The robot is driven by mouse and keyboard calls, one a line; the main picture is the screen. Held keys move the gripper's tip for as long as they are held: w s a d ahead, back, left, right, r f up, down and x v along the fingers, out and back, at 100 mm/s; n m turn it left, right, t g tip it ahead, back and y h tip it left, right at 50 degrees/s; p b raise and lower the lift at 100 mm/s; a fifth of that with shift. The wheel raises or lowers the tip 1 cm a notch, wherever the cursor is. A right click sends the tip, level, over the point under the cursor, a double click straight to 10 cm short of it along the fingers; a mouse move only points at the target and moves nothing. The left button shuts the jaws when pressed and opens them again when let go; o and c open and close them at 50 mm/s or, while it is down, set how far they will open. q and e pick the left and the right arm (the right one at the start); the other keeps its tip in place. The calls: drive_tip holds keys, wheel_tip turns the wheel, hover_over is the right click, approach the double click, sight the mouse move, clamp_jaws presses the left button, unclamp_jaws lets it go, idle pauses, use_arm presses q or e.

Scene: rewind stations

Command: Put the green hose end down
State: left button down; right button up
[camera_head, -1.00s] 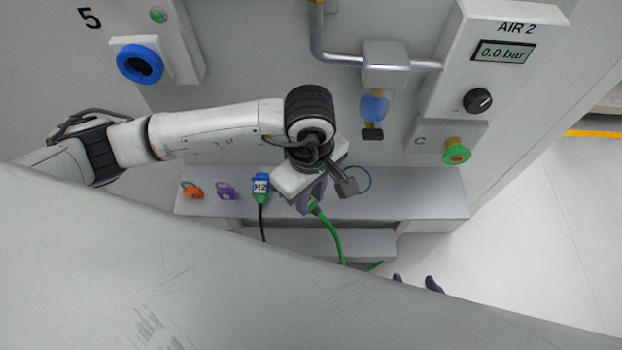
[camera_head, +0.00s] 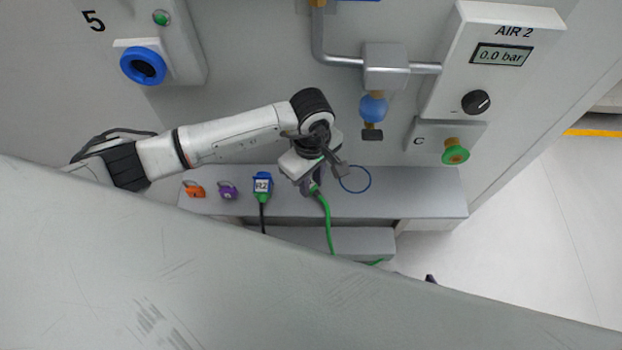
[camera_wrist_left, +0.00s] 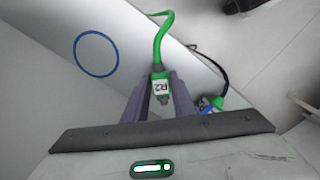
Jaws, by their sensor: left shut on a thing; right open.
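My left gripper (camera_head: 313,188) is shut on the green hose end (camera_wrist_left: 160,90), just below its fingers' wrist in the head view. In the left wrist view the hose end lies between the two purple fingers (camera_wrist_left: 161,97), with a white R2 label and a grey metal tip. The green hose (camera_head: 328,222) hangs from it over the shelf's front edge. The gripper is over the grey shelf (camera_head: 420,190), left of a blue ring (camera_head: 355,179) drawn on it. I cannot tell whether the hose end touches the shelf.
A blue and green plug labelled R2 (camera_head: 262,186) with a black cable, a purple padlock (camera_head: 228,190) and an orange padlock (camera_head: 194,189) are on the shelf's left. A green port C (camera_head: 455,151) and a blue fitting (camera_head: 373,107) are above. The shelf's right is clear.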

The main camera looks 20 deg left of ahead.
sight(311, 187)
use_arm(q)
drive_tip(key=shift+f, duration=0.15)
drive_tip(key=c, duration=1.5)
unclamp_jaws()
drive_tip(key=shift+r, duration=0.25)
wheel_tip(311, 187, up, 12)
drive_tip(key=shift+f, duration=0.1)
drive_tip(key=shift+s, duration=0.15)
